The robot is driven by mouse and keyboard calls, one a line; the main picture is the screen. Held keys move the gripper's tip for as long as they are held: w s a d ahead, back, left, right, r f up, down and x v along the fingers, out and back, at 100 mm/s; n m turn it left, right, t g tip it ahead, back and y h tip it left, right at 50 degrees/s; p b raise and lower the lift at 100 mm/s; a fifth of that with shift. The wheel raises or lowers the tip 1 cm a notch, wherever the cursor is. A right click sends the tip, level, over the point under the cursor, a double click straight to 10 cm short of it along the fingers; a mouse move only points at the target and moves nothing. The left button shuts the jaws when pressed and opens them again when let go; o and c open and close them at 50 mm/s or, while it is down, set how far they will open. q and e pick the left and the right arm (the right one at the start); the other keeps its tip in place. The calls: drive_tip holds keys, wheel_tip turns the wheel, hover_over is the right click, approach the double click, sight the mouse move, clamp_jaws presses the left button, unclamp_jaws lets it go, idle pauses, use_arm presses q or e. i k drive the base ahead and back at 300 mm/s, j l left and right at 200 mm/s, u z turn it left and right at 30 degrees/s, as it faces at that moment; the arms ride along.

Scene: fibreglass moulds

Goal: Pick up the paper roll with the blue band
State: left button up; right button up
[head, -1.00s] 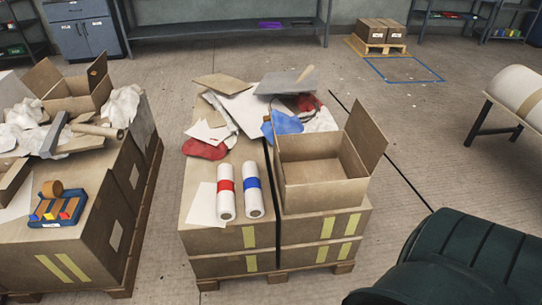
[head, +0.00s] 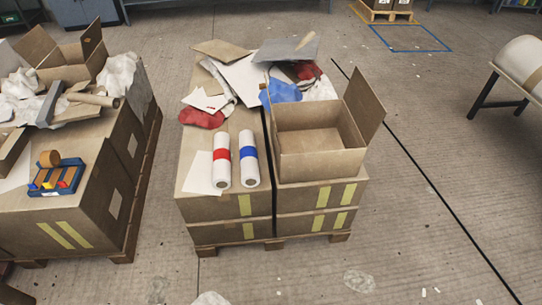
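The paper roll with the blue band (head: 249,158) is white and lies on top of the middle stack of cardboard boxes, its end facing me. A similar white roll with a red band (head: 221,161) lies just to its left, close beside it. Neither of my grippers shows in the head view.
The middle stack (head: 226,208) sits on a pallet. An open cardboard box (head: 322,164) stands right of the rolls. Cloths and flat sheets (head: 245,80) lie behind. A left stack holds a blue tray (head: 57,180). Floor in front is clear apart from scraps.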

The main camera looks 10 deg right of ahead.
sight(250, 174)
drive_tip(key=i+l, duration=0.8)
drive_tip(key=i+l+u, duration=0.05)
drive_tip(key=l, duration=0.05)
